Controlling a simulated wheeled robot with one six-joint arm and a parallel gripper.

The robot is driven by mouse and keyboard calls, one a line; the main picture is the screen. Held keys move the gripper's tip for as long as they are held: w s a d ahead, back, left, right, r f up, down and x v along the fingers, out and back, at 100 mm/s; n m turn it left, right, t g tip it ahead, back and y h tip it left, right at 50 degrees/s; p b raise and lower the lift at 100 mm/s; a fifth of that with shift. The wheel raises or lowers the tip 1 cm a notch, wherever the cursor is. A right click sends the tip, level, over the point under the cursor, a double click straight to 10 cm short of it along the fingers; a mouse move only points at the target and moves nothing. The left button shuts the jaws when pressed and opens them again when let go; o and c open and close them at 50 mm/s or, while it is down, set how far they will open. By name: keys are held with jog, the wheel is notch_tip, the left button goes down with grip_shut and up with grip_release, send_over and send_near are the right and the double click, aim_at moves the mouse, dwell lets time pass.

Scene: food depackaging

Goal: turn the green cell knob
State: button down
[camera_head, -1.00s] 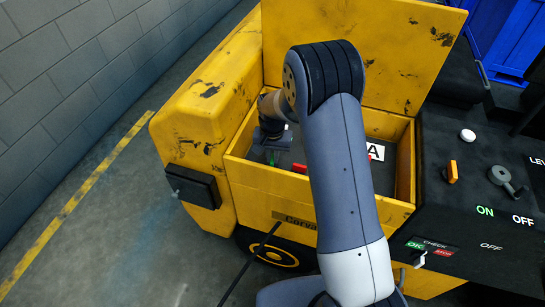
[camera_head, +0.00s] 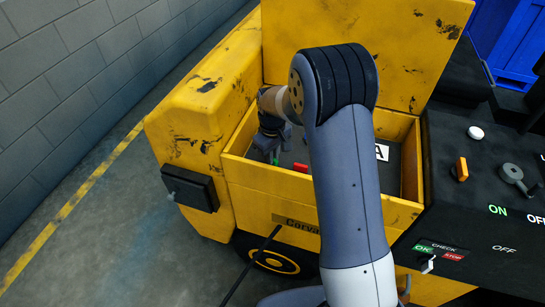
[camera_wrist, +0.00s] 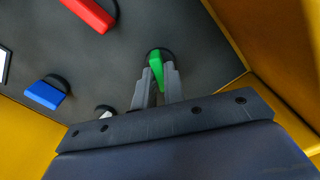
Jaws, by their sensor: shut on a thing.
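The green cell knob (camera_wrist: 157,70) stands on the dark panel inside the yellow box. In the wrist view my gripper (camera_wrist: 157,84) is shut on it, with one finger on each side. The knob's far end and its dark round base show past the fingertips. In the head view a bit of the green knob (camera_head: 276,158) shows below my gripper (camera_head: 271,147) at the left end of the box. My arm hides part of the box's inside.
A red knob (camera_wrist: 91,14), a blue knob (camera_wrist: 45,95) and a partly hidden white one (camera_wrist: 104,111) share the panel. Yellow walls (camera_wrist: 285,60) stand close by my gripper. The raised yellow lid (camera_head: 400,60) is behind my arm. A black control panel (camera_head: 480,205) lies at right.

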jog(key=n+b, duration=0.1)
jog(key=n, duration=0.4)
jog(key=shift+n, duration=0.3)
dwell(0.4)
jog(key=c, duration=1.5)
grip_release()
notch_tip(320, 180, up, 11)
jog(key=shift+f, duration=0.1)
notch_tip(320, 180, down, 11)
jog(key=shift+r, duration=0.2)
jog(key=shift+f, duration=0.1)
